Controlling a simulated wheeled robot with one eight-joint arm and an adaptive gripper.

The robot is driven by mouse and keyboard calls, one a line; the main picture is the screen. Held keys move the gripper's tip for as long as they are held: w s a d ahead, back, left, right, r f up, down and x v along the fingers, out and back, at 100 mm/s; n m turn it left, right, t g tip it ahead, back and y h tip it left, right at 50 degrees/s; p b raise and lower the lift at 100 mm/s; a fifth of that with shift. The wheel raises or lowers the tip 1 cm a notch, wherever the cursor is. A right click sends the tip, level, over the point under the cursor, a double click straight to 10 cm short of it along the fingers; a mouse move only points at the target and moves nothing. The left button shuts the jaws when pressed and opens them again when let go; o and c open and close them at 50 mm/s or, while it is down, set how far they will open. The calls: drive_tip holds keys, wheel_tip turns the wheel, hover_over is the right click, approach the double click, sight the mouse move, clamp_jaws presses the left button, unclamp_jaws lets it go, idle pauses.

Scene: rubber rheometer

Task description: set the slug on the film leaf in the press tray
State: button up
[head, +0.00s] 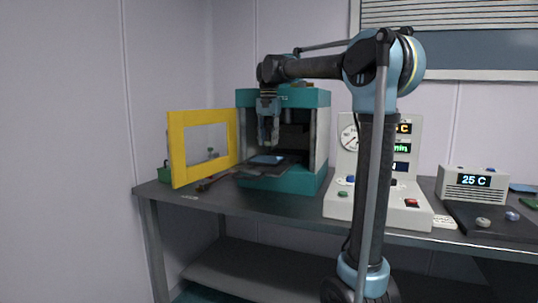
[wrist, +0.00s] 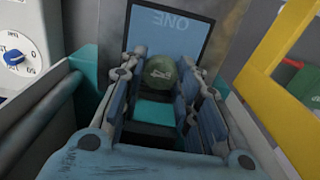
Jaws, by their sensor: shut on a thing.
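My gripper (head: 269,137) points down just in front of the open teal press (head: 283,183), above its tray. In the wrist view my gripper (wrist: 162,58) is shut on a dark olive, rounded slug (wrist: 160,73), held between the fingertips. The film leaf (wrist: 168,33), a blue sheet marked ONE with a dark border, lies beyond the slug in that view. In the head view the film leaf (head: 267,160) is a small blue patch on the dark press tray (head: 243,172), below the fingers. The slug cannot be made out in the head view.
The yellow-framed door (head: 178,150) stands open left of the press. A white instrument (head: 343,180) with a dial and displays stands to the right. A 25 C unit (head: 473,184) is farther right on the dark bench (head: 290,212). The bench front left is mostly clear.

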sight(267, 158)
drive_tip(key=shift+s+a+f, duration=0.1)
drive_tip(key=shift+a+f, duration=0.05)
drive_tip(key=shift+f, duration=1.15)
drive_tip(key=shift+a+f, duration=0.1)
drive_tip(key=shift+f, duration=1.15)
drive_tip(key=o, duration=0.8)
drive_tip(key=shift+f, duration=0.1)
wheel_tip(267, 158, up, 12)
drive_tip(key=shift+r, duration=0.1)
